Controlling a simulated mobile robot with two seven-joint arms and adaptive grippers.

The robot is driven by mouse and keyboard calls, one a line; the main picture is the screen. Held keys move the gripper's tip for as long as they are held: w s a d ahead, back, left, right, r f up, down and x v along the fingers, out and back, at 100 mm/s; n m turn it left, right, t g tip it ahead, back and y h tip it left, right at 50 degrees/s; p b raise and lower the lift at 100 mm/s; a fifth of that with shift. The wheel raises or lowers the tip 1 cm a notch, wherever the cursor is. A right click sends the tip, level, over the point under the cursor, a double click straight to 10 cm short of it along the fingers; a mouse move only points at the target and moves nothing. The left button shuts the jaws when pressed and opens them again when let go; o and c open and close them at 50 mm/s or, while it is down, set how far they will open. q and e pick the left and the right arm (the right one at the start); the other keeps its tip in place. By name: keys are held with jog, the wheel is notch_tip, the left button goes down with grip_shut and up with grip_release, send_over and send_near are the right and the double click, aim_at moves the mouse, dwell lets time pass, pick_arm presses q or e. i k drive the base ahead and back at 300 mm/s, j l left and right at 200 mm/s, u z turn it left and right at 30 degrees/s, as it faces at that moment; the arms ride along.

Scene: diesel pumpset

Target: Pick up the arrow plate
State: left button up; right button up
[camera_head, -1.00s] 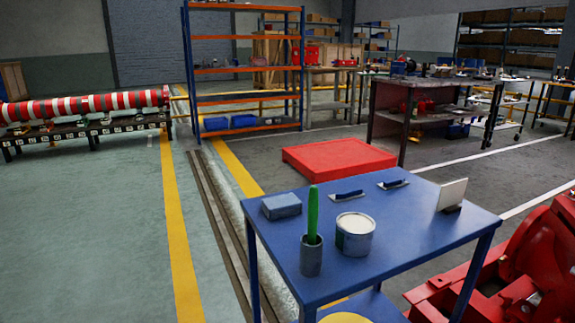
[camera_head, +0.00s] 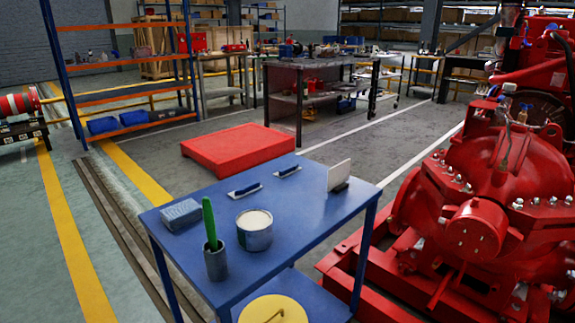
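No plate with a clearly readable arrow shows. A plain white upright plate (camera_head: 339,175) stands in a small dark holder at the right back of the blue table (camera_head: 300,215); no arrow shows on its visible face. A round yellow disc (camera_head: 256,312) lies on the table's lower shelf, cut off by the bottom edge of the picture. It bears a thin brownish mark or part whose shape I cannot make out. Neither of my grippers is in view, and nothing touches these things.
On the table are a blue block (camera_head: 181,214), a grey cup (camera_head: 215,262) with a green-handled tool, a white-topped can (camera_head: 254,230) and two trowels (camera_head: 246,190). The red pump (camera_head: 490,220) stands close on the right. A red platform (camera_head: 238,150) lies behind.

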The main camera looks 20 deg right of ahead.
aim_at(283, 174)
jog(key=u, duration=1.15)
jog(key=i+j+u, duration=0.2)
jog(key=i, duration=0.4)
jog(key=i+u, duration=0.15)
jog(key=i, duration=0.4)
jog(key=i+z, duration=0.2)
jog(key=i, duration=0.35)
jog(key=i+z, duration=0.2)
jog(key=i, duration=0.35)
jog(key=i+j+z, duration=0.15)
jog(key=i, duration=0.4)
jog(key=i+l+z, duration=0.1)
jog(key=i+z, duration=0.25)
jog(key=z, duration=0.15)
jog(key=i+z, duration=0.3)
jog(key=z, duration=0.2)
jog(key=i+j+z, duration=0.2)
jog(key=i+z, duration=0.15)
jog(key=z, duration=0.15)
jog(key=i+l+z, duration=0.15)
jog(key=i+z, duration=0.2)
jog(key=z, duration=0.15)
jog(key=i+z, duration=0.75)
jog(key=z, duration=0.2)
jog(key=j+z, duration=0.1)
jog(key=z, duration=1.75)
jog(key=j+z, duration=0.35)
jog(key=j, duration=0.65)
jog(key=k, duration=0.05)
